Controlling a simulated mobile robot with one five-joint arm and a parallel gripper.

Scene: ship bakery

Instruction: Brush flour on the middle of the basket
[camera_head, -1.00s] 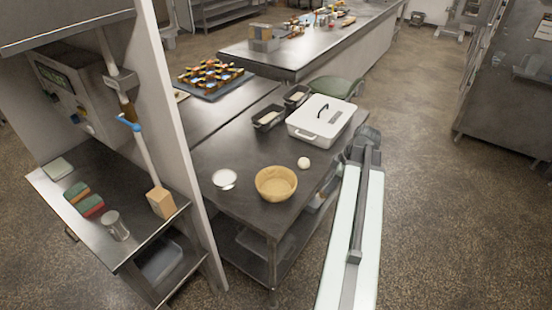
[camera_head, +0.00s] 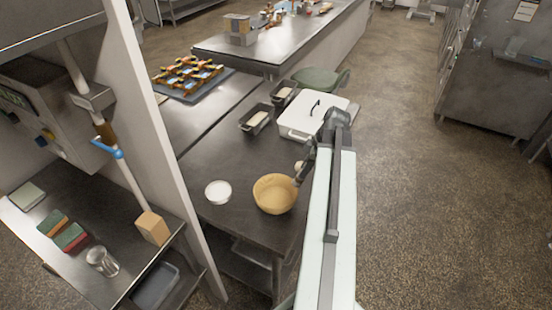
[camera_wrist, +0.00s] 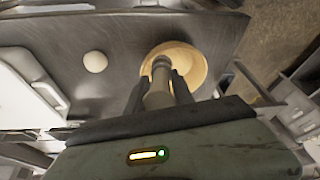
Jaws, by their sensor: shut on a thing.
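A round tan basket (camera_head: 275,194) stands on the dark metal table, and it shows beyond the fingers in the wrist view (camera_wrist: 200,57). My gripper (camera_head: 303,172) is at the basket's right rim in the head view. In the wrist view my gripper (camera_wrist: 157,86) is shut on a round-handled tool (camera_wrist: 159,92), which looks like the brush. Its far end overlaps the basket; whether it touches is unclear, and its bristles are not clearly seen. A small bowl of white flour (camera_head: 218,191) stands left of the basket.
A lidded white container (camera_head: 305,118) and dark loaf tins (camera_head: 256,119) stand farther back. A pale post (camera_head: 160,150) rises left of the table (camera_head: 205,150). Bare tabletop lies behind the bowl.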

